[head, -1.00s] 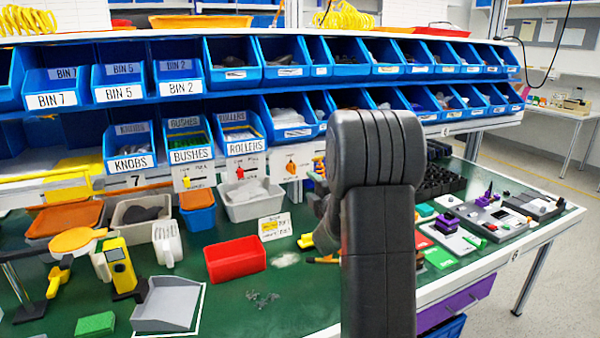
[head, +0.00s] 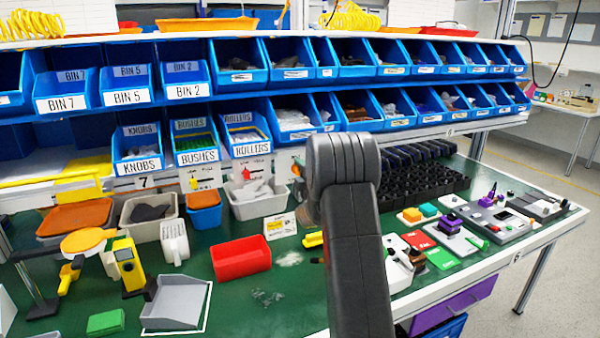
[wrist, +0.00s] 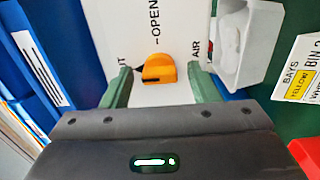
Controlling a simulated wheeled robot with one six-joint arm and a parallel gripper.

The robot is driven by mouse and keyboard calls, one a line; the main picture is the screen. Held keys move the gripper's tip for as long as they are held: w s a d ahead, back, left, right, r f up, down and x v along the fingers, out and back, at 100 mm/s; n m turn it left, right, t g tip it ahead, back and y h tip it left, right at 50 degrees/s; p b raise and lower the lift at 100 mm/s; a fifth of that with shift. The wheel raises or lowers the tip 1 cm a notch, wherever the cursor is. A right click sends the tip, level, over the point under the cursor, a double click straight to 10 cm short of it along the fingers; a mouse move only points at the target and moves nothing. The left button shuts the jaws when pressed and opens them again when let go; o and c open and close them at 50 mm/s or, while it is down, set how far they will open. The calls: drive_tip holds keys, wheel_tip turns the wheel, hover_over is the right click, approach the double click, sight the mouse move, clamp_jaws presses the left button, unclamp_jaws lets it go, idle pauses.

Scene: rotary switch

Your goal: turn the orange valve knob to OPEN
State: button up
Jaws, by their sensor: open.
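The orange valve knob (wrist: 158,68) is on a white panel (wrist: 178,30) in the wrist view. Its dark pointer mark faces picture left, near a partly hidden label ending in T. The word OPEN reads sideways above the knob, and AIR is at its right. My gripper (wrist: 162,87) is open, with one green finger at the left of the knob and one at the right. I see gaps at both sides; I cannot tell how deep the fingers reach. In the head view my dark arm hides the gripper and I cannot make out this knob.
A blue bin stands close at the left of the wrist view (wrist: 45,55). A pale bin (wrist: 252,45) and a sign card (wrist: 302,85) are close at the right. In the head view a red bin (head: 241,258) and a grey tray (head: 176,302) sit on the green bench.

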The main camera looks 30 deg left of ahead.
drive_tip(key=shift+c, duration=0.2)
drive_tip(key=c, duration=0.9)
drive_tip(key=shift+c, duration=0.2)
drive_tip(key=shift+f+m+b, duration=0.1)
drive_tip(key=shift+m+b, duration=0.3)
drive_tip(key=shift+b, duration=0.05)
drive_tip(key=shift+m+b, duration=1.65)
drive_tip(key=shift+m, duration=6.95)
